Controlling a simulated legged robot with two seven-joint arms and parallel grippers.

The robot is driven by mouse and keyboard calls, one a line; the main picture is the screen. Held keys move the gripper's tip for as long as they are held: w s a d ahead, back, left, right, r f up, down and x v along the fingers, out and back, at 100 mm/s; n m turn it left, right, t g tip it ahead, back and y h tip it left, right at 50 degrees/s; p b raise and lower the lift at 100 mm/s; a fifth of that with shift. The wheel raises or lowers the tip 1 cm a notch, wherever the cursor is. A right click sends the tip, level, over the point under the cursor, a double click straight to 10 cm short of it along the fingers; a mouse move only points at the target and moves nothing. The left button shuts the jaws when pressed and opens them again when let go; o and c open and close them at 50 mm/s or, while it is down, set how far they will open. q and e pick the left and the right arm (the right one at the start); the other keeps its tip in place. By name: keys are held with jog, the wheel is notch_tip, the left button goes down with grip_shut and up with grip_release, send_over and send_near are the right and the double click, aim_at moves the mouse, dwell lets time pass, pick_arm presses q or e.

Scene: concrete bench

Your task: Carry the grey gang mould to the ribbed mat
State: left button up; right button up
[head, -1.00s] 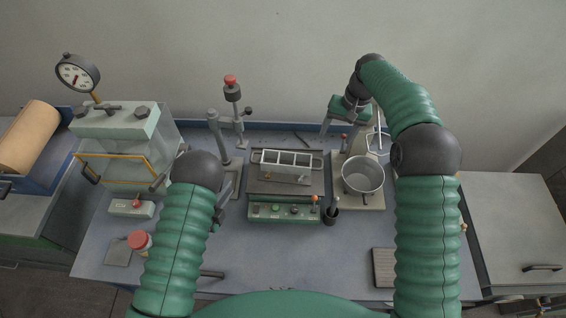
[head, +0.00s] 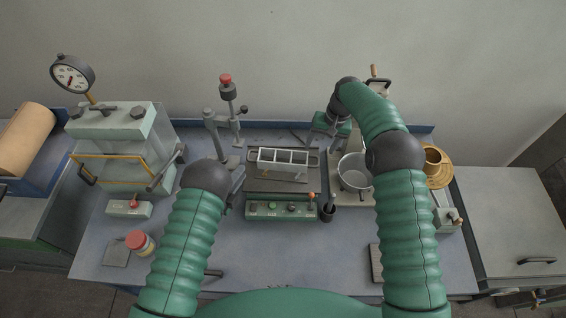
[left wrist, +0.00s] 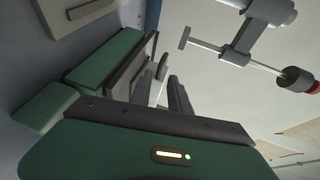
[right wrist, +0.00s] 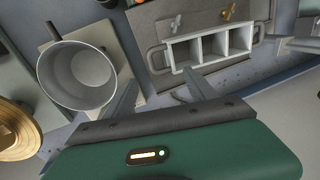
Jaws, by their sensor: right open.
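The grey gang mould (head: 283,168) is an open metal box with a row of compartments and end handles. It sits on the dark plate of the green control unit, and also shows in the right wrist view (right wrist: 228,42). The ribbed mat (head: 375,263) lies near the bench's front edge, mostly hidden by my right arm. My right gripper (right wrist: 160,78) is open and empty, over the gap between the mould's handle and the metal pot. My left gripper (left wrist: 166,85) is left of the control unit; its finger gap is unclear.
A metal pot (head: 354,174) stands right of the mould. A stand with a red knob (head: 226,79) is at the back left. A dark cup (head: 327,209) adjoins the control unit (head: 280,210). A yellow-brown round vessel (head: 436,158) is behind my right arm. The front middle bench is clear.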

aim_at(249, 160)
pick_arm(q)
jog(key=x, duration=0.8)
jog(key=shift+a, duration=0.1)
pick_arm(e)
jog(key=f, duration=0.2)
jog(key=a+f, duration=0.1)
jog(key=f, duration=0.4)
jog(key=shift+w+a+f, duration=0.1)
jog(key=shift+a+f, duration=0.25)
jog(key=shift+f, duration=0.05)
pick_arm(q)
grip_shut()
pick_arm(e)
jog(key=c, duration=0.6)
pick_arm(q)
jog(key=shift+s+a, duration=0.1)
jog(key=shift+a, duration=0.05)
pick_arm(e)
jog(key=shift+d, duration=0.1)
grip_shut()
jog(key=shift+d+r, duration=0.1)
